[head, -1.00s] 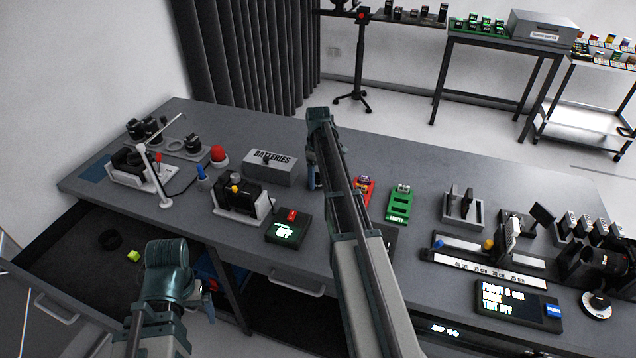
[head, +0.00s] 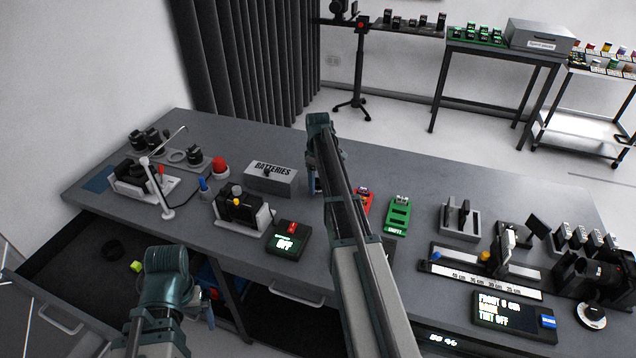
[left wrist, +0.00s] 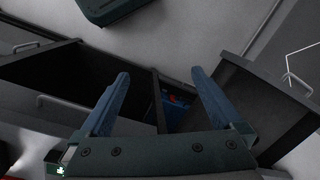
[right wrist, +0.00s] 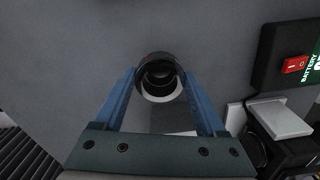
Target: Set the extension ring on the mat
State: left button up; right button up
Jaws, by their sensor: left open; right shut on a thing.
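My right gripper (head: 313,182) is over the table, right of the batteries box. In the right wrist view its fingers are shut on a dark round ring (right wrist: 158,70) with a pale rim below it, which looks like the extension ring. In the head view the arm hides the held ring. A dark blue flat patch (head: 97,184), which looks like the mat, lies at the table's far left end. My left gripper (left wrist: 160,78) is open and empty, above the table's front side and facing the drawers. It also shows low in the head view (head: 208,305).
The grey batteries box (head: 270,178), a black device on a white base (head: 241,210) and a switch box (head: 288,238) lie left of my right arm. A red dome (head: 220,165) and a microscope-like stand (head: 160,190) are near the mat. An open drawer (head: 75,255) holds a black ring.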

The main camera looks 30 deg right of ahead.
aim_at(318, 183)
notch_tip(318, 183, up, 7)
jog(key=p, duration=0.6)
jog(key=shift+r, duration=0.2)
jog(key=shift+f, duration=0.1)
